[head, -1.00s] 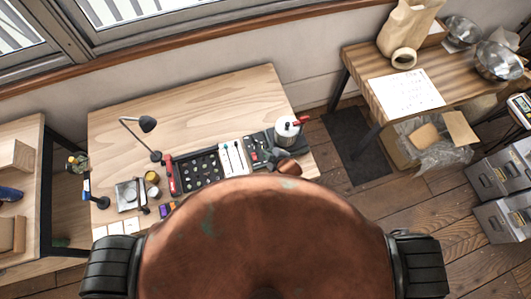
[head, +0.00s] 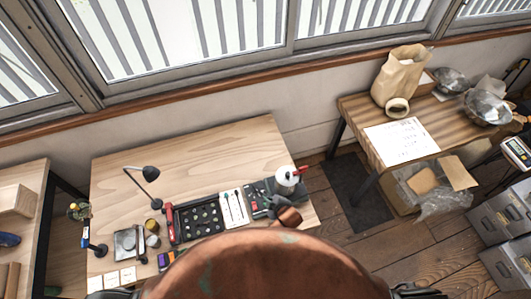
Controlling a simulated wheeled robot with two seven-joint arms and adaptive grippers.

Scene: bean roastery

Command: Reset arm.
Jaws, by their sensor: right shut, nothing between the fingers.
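My right gripper (head: 273,201) shows small and dark beyond the edge of my copper-coloured body, over the right part of the worktable (head: 200,155). It is shut with nothing between its fingers. Its reddish-brown wrist shows just behind it, and the rest of the arm is hidden by my body. Near it are a dark tray of small items (head: 255,187) and a white pot with a red handle (head: 288,178); I cannot tell whether it touches the tray. My left gripper is not in view.
A black tray with round cups (head: 199,218), white cards with spoons (head: 233,207), a desk lamp (head: 149,174) and a scale (head: 127,243) stand on the worktable. Its back half is clear. A second table (head: 440,118) with a paper bag (head: 402,75) stands at right.

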